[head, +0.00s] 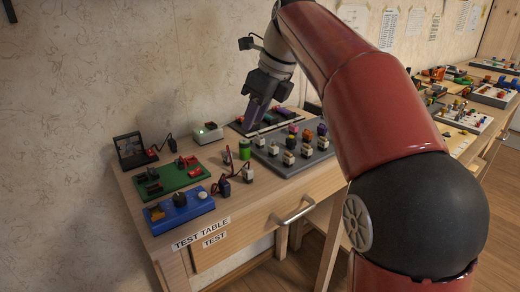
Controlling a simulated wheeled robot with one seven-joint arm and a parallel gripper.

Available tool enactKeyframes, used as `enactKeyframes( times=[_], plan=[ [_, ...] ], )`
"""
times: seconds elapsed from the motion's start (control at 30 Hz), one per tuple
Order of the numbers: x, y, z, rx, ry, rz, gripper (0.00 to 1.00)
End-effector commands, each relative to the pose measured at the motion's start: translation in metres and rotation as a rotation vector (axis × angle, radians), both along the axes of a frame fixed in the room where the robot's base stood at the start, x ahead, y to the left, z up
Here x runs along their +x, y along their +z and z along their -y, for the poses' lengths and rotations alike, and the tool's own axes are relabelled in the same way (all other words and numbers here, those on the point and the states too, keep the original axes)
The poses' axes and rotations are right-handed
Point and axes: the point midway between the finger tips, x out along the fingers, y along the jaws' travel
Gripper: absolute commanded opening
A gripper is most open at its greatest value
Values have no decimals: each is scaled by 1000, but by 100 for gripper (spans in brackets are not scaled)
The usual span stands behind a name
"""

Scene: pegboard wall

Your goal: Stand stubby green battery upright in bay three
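A short green cylinder (245,149), which looks like the stubby green battery, stands upright on the test table, left of the grey board. My gripper (254,118) points down over the dark tray (236,128) at the back of the table, behind and above the green cylinder and apart from it. Its fingers look greyish purple and small here, and I cannot tell whether they are open or hold anything. The tray seems to hold coloured pieces in strips. No bay numbers are readable, so I cannot tell which is bay three.
A grey board (318,158) with several knobbed blocks lies right of the green cylinder. A green board (172,180), a blue box (179,211), a black panel (132,151) and a white box (208,134) fill the left. The wall is close behind. Bare wood shows near the front edge.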

Motion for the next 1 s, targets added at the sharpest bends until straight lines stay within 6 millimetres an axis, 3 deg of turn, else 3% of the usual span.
enactKeyframes(
  times=[0.6,0.9,1.0],
  plan=[
    [13,-68,-26,5,-17,-9,34],
    [14,-71,-28,5,-18,-7,34],
    [14,-71,-28,5,-18,-7,21]
  ],
)
